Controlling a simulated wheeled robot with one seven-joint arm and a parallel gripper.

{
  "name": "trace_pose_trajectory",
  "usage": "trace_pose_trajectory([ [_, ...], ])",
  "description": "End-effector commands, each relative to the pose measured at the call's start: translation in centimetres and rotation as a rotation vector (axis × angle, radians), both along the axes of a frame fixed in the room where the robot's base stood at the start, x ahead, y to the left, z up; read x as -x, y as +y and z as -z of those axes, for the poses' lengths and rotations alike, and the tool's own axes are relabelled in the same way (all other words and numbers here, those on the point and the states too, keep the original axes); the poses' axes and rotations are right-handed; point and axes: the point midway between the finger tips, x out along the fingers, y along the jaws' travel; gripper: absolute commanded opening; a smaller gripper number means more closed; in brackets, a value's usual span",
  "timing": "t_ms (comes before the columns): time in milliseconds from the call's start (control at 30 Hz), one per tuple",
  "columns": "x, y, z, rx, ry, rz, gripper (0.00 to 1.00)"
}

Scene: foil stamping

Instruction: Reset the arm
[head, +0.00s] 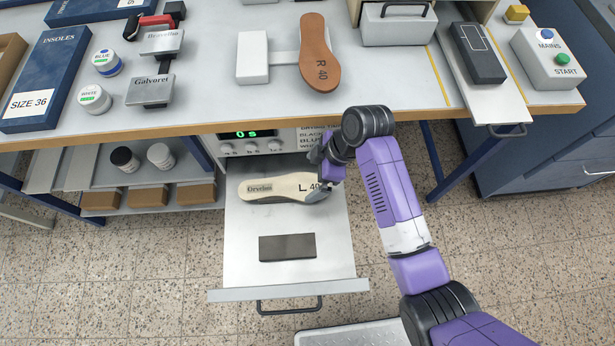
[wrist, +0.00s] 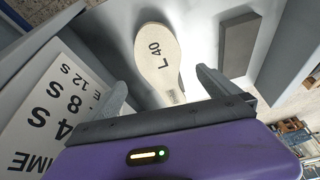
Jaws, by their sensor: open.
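My purple arm reaches over a pulled-out drawer below the bench. My gripper (head: 322,180) is at the right end of a cream insole marked "L 40" (head: 275,188), which lies in the drawer with a printed name at its left end. In the wrist view my gripper (wrist: 162,92) has its two grey fingers spread wide, one at each side of the insole (wrist: 155,50). Nothing is seen held between them. Whether the fingers touch the insole cannot be told.
The open drawer (head: 340,270) also holds a dark grey block (head: 287,247). The bench edge (head: 400,127) overhangs the drawer. A brown "R 40" sole (head: 316,45), stamp plates, pots and a control box (head: 547,60) stand on the bench. A timer (head: 250,134) reads 0 s.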

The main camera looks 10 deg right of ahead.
Motion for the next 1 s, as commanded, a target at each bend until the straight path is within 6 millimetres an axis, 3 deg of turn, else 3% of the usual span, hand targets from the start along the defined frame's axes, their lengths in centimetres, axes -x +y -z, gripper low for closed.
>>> trace_pose_trajectory([
  [200, 0.1, -0.6, -1.5, 0.0, 0.0, 0.0, 1.0],
  [700, 0.2, -0.6, -1.4, -0.001, 0.001, 0.002, 1.0],
  [867, 1.3, -0.1, -0.1, -0.019, -0.015, 0.065, 1.0],
  [1000, 3.7, 0.3, 2.2, -0.061, -0.058, 0.224, 1.0],
])
